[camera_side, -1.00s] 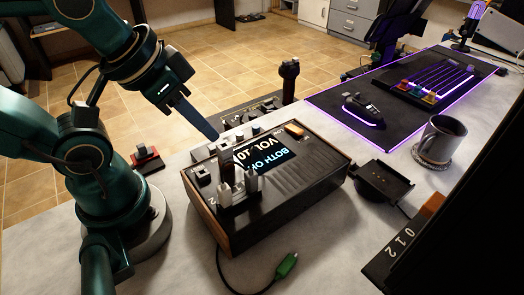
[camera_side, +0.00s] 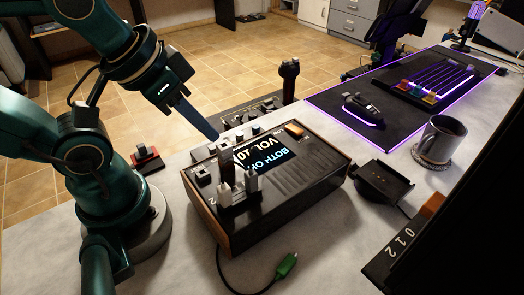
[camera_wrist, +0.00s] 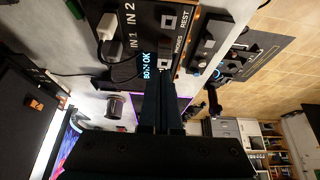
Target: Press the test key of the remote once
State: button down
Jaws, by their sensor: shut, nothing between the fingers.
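The black box (camera_side: 300,185) with wood-coloured sides stands on the grey table, its lit screen (camera_side: 262,160) reading "BOTH O…" and "VOL 10". In the wrist view its face (camera_wrist: 155,22) shows "IN 1", "IN 2" and "REST" labels. A dark bar with a pale square key (camera_wrist: 207,44) sits beside the "REST" label. It may be the remote; no test label is readable. My gripper (camera_side: 214,136) is shut and empty, its tip pointing down near the box's back left edge. The fingers (camera_wrist: 160,82) also show in the wrist view. Contact with anything cannot be told.
Two grey plugs (camera_side: 240,188) stand up from the box's left end. A green-ended cable (camera_side: 287,264) lies in front. A black cradle (camera_side: 383,184) and a mug (camera_side: 440,138) are to the right. A red-topped switch (camera_side: 146,157) is near my base.

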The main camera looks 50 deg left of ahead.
jog(key=w+a+r+m+t+y, duration=0.1)
jog(key=w+a+r+m+t, duration=0.2)
jog(key=w+r+m+t, duration=0.4)
jog(key=w+a+r+m+t, duration=0.3)
jog(key=w+r+m, duration=0.2)
jog(key=w+m, duration=0.5)
jog(key=m+g+h, duration=0.4)
jog(key=m+g, duration=0.3)
jog(key=m, duration=0.7)
send_over(256, 128)
notch_tip(256, 128, down, 14)
jog(key=shift+s+a, duration=0.4)
jog(key=shift+s, duration=0.05)
jog(key=shift+f, duration=4.35)
